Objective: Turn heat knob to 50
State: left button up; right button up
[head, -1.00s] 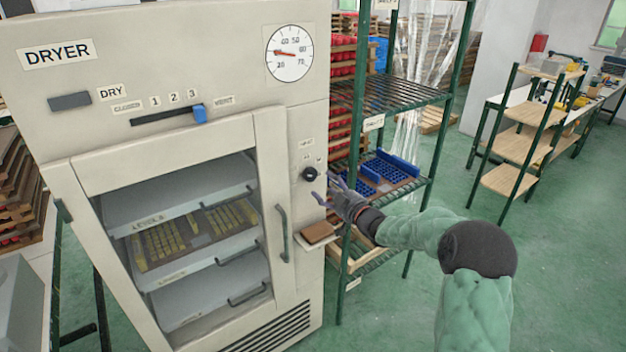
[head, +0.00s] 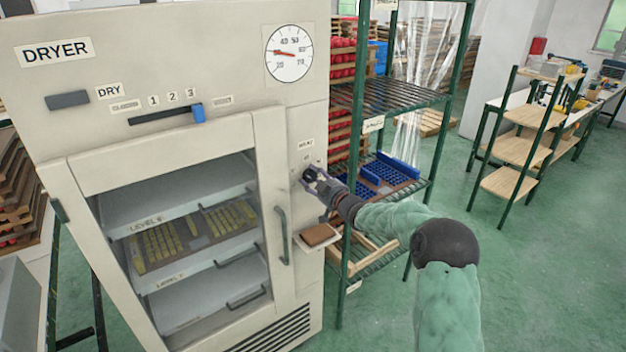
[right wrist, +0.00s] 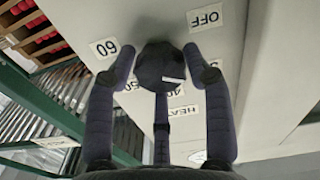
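The heat knob (right wrist: 158,66) is dark with a white mark, on the dryer's (head: 190,80) right front panel. In the right wrist view its mark faces the side of the "40" label (right wrist: 177,91). The "60" label (right wrist: 103,48) and "OFF" label (right wrist: 205,17) also show; the "50" label is partly hidden behind a finger. My right gripper (head: 312,180) is at the knob. In the right wrist view its fingers (right wrist: 160,55) stand spread around the knob, with small gaps at the sides; contact is unclear. My left gripper is out of view.
A round gauge (head: 289,52) sits at the dryer's top right, its needle pointing left. The door handle (head: 283,235) and a small brown-topped ledge (head: 318,236) are near my right gripper. A green metal rack (head: 385,98) stands just right of the dryer.

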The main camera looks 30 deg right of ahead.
jog(key=c, duration=0.5)
